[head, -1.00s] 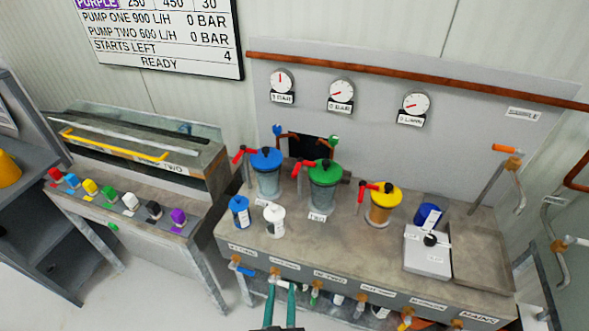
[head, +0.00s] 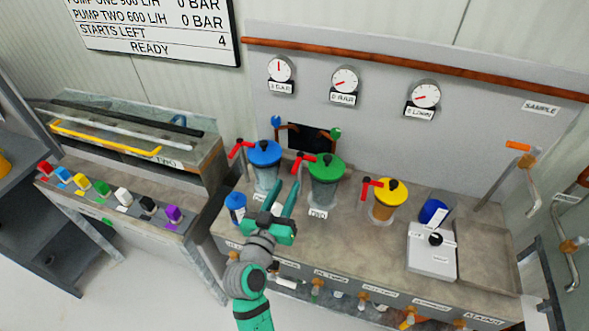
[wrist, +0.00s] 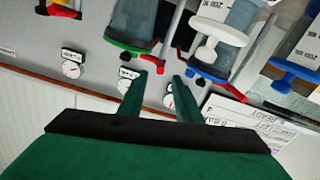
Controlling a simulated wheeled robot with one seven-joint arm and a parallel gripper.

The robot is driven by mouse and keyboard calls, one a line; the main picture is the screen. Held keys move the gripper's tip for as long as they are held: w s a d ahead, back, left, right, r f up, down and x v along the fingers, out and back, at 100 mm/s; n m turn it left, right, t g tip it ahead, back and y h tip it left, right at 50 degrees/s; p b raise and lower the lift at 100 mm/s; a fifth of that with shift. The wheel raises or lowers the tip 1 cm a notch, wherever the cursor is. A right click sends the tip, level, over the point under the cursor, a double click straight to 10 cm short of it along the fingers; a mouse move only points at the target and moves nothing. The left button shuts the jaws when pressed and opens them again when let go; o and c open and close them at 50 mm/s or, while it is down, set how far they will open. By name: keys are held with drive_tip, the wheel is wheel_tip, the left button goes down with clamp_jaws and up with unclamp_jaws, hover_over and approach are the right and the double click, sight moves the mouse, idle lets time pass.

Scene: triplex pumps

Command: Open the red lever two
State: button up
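Red lever two (head: 301,161) sticks out to the left from the green-lidded vessel (head: 325,168), whose front label seems to read TWO. My gripper (head: 287,182) is open and empty, its fingers pointing up toward the gap between the blue-lidded and green-lidded vessels. The fingertips look just short of the red lever in the head view; contact is not visible. The wrist view is upside down and shows both fingertips (wrist: 160,75) apart, with the green lid (wrist: 128,46) beside the left one.
The blue-lidded vessel (head: 265,165) with its own red lever (head: 240,147) stands left. The yellow-lidded vessel (head: 389,200) with another red lever (head: 370,184) stands right. A blue bottle (head: 236,207) is left of my gripper. Gauges (head: 345,80) hang on the back panel.

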sight(294, 169)
drive_tip(key=x, duration=0.7)
drive_tip(key=shift+w, duration=0.4)
clamp_jaws()
